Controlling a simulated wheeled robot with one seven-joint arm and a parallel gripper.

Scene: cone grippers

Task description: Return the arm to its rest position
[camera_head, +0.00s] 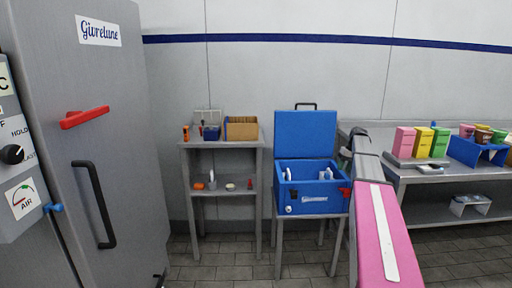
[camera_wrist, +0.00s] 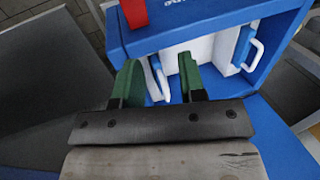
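My arm (camera_head: 378,235), pink with a white stripe, reaches forward to the right side of the blue box. My gripper (camera_wrist: 160,72) has two green fingers in the wrist view, spread apart with a gap between them. I see nothing clamped in the gap. Behind the fingers is the open blue box (camera_wrist: 150,38), with white walls and white-and-blue handled pieces (camera_wrist: 250,50) inside. In the head view the gripper end is small and mostly hidden behind my arm, so its exact height over the box is unclear.
The blue box (camera_head: 310,203) stands on a small grey stand, its lid (camera_head: 305,133) raised. A grey shelf (camera_head: 223,144) stands left of it. A grey cabinet (camera_head: 125,190) with a red handle is far left. A bench (camera_head: 425,177) with coloured cartons is right.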

